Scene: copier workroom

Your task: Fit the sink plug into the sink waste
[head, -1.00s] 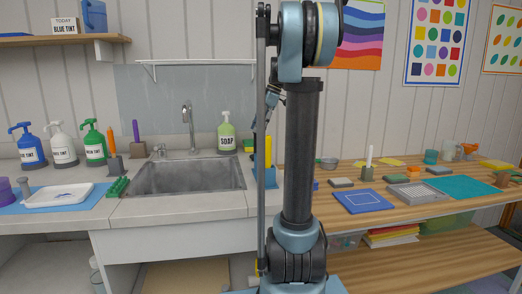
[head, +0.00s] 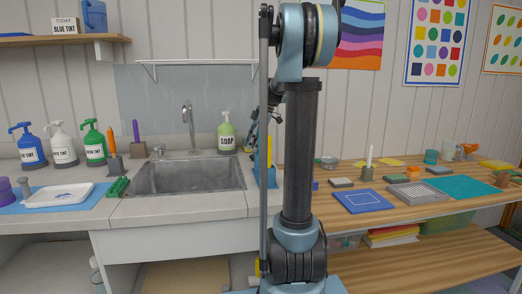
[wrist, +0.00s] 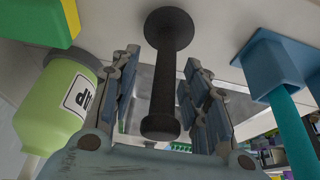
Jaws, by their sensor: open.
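The sink plug (wrist: 163,85) is black, with a wide round flange at the top of the wrist view, a stem and a rounded knob nearer the camera. It appears to stand on the pale counter beside the sink. My gripper (wrist: 162,62) is open, with one finger on each side of the stem and visible gaps to both. In the head view my gripper (head: 252,135) is low behind the sink's right side, partly behind my arm; the plug cannot be made out there. The sink (head: 188,177) is a grey metal basin; its waste is hidden.
The green soap bottle (wrist: 62,105) stands close to my gripper on one side, with a yellow-green sponge (wrist: 40,22) near it. A blue holder (wrist: 268,65) with a teal handle stands on the other side. The tap (head: 187,125) rises behind the sink.

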